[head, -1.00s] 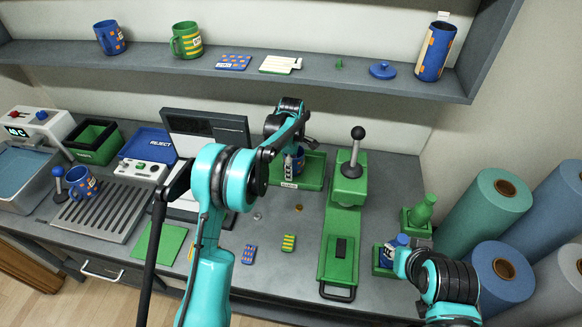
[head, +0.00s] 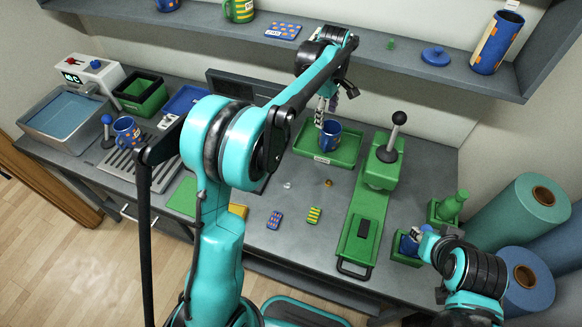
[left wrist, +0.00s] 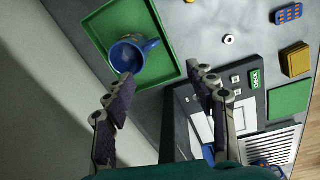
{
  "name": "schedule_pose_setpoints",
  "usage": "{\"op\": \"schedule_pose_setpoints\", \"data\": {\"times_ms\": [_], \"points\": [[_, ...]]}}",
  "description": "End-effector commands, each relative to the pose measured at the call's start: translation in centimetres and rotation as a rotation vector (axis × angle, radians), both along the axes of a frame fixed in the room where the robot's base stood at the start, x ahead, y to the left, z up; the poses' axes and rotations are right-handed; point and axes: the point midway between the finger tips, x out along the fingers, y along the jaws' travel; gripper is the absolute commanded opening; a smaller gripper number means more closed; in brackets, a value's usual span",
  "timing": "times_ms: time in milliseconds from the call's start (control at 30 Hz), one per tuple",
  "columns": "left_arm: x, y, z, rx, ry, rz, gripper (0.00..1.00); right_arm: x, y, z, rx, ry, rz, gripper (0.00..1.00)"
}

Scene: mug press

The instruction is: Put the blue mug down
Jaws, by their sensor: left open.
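A blue mug (head: 330,134) stands upright in the green tray (head: 345,158) at the back of the bench. In the left wrist view the mug (left wrist: 127,57) shows inside the green tray (left wrist: 172,45), with its handle towards the right. My left gripper (head: 324,106) is open and empty, just above the mug and apart from it. Its two spread fingers (left wrist: 162,86) show in the left wrist view. My right gripper (head: 426,236) is at the lower right beside a small blue object (head: 408,244) in a green holder. Its fingers are too small to read.
A green press (head: 382,165) with a black-knobbed lever stands right of the tray. Another blue mug (head: 126,130) stands on the grate at left. The shelf (head: 400,63) overhangs the back of the bench. Small tiles (head: 314,215) lie in front.

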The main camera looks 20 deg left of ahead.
Motion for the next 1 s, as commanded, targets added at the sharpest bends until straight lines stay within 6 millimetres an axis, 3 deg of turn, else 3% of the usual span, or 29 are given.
{"op": "schedule_pose_setpoints", "data": {"times_ms": [100,300,467,600,800,1000], "points": [[-4.5,0.7,3.2,0.02,-0.079,-0.191,0.56,0.0,0.0,0.0,0.0,0.0,0.0,0.3],[-12.4,1.7,6.0,0.095,-0.214,-0.523,0.56,0.0,0.0,0.0,0.0,0.0,0.0,0.3],[-18.9,2.3,5.9,0.189,-0.311,-0.782,0.56,0.0,0.0,0.0,0.0,0.0,0.0,0.3],[-24.1,2.7,4.3,0.292,-0.382,-0.995,0.56,0.0,0.0,0.0,0.0,0.0,0.0,0.3],[-28.7,3.1,1.4,0.42,-0.442,-1.209,0.56,0.0,0.0,0.0,0.0,0.0,0.0,0.3],[-29.9,3.2,0.3,0.471,-0.457,-1.282,0.56,0.0,0.0,0.0,0.0,0.0,0.0,0.3]]}}
